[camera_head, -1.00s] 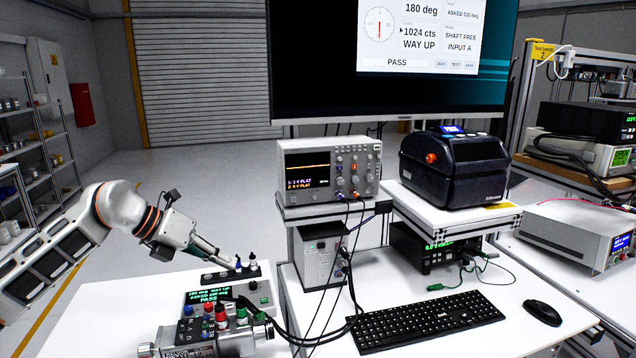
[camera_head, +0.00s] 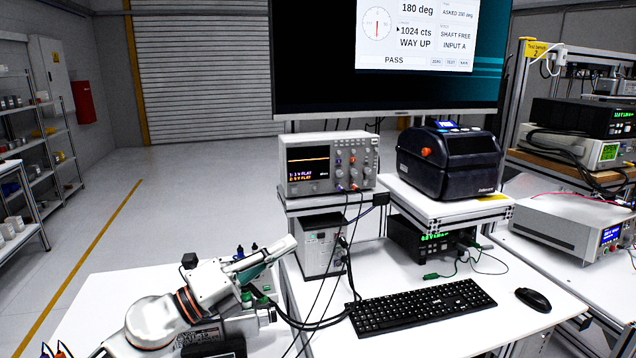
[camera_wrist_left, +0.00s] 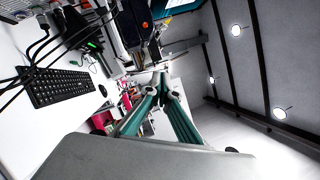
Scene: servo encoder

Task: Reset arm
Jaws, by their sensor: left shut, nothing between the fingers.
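My left gripper (camera_head: 286,246) is shut and empty. It is held over the bench near the encoder test unit, pointing right in the head view. In the left wrist view its teal fingers (camera_wrist_left: 162,88) meet at their tips with nothing between them. My left arm covers most of the test unit; part of its grey body (camera_head: 262,317) and its dark switch tops (camera_head: 252,247) show. The monitor (camera_head: 430,35) reads 180 deg, 1024 cts, WAY UP, PASS and SHAFT FREE. My right gripper is not in view.
An oscilloscope (camera_head: 328,163) stands on a shelf behind the bench, beside a black label printer (camera_head: 449,165). A keyboard (camera_head: 420,307) and mouse (camera_head: 538,299) lie on the right table. Black cables (camera_head: 318,324) run between the test unit and the equipment. The floor behind is clear.

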